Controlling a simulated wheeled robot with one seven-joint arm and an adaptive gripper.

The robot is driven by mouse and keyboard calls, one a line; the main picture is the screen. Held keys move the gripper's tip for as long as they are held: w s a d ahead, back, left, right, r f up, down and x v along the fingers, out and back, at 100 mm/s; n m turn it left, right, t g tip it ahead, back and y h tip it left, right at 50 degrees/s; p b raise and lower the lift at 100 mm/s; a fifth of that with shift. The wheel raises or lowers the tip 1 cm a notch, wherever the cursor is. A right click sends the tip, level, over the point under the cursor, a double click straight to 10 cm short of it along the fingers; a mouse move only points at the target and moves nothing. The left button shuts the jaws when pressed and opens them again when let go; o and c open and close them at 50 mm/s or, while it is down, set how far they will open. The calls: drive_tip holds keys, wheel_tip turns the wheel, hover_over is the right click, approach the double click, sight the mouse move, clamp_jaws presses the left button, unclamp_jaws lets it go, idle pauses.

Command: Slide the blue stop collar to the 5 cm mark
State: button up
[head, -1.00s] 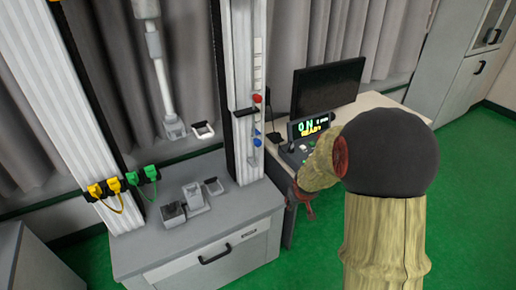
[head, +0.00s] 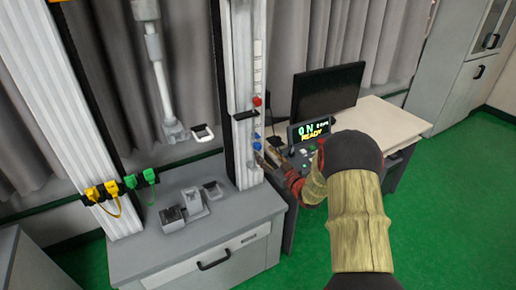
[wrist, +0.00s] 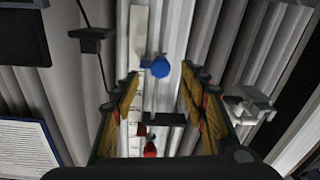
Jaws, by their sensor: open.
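The blue stop collar (head: 257,137) sits on the front of the right-hand column (head: 244,60), below a red collar (head: 257,101) and a black bracket (head: 244,115). A second blue patch shows just under it. In the wrist view a round blue knob (wrist: 160,67) lies straight ahead, around the fingertips' line; the red one (wrist: 150,149) appears lower between the fingers. My gripper (head: 266,157) is open at the lower part of the column, close to the blue part. I cannot tell whether it touches. The scale marks are too small to read.
A lit display (head: 311,129) and a monitor (head: 328,90) stand on the desk right of the column. A grey cabinet (head: 215,240) with small grey trays lies below. Yellow and green clips (head: 130,181) sit on the left column.

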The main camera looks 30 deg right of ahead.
sight(259, 148)
drive_tip(key=w, duration=0.2)
drive_tip(key=w+b, duration=0.1)
drive_tip(key=w, duration=0.3)
drive_tip(key=shift+w+a, duration=0.25)
drive_tip(key=shift+c, duration=0.8)
clamp_jaws()
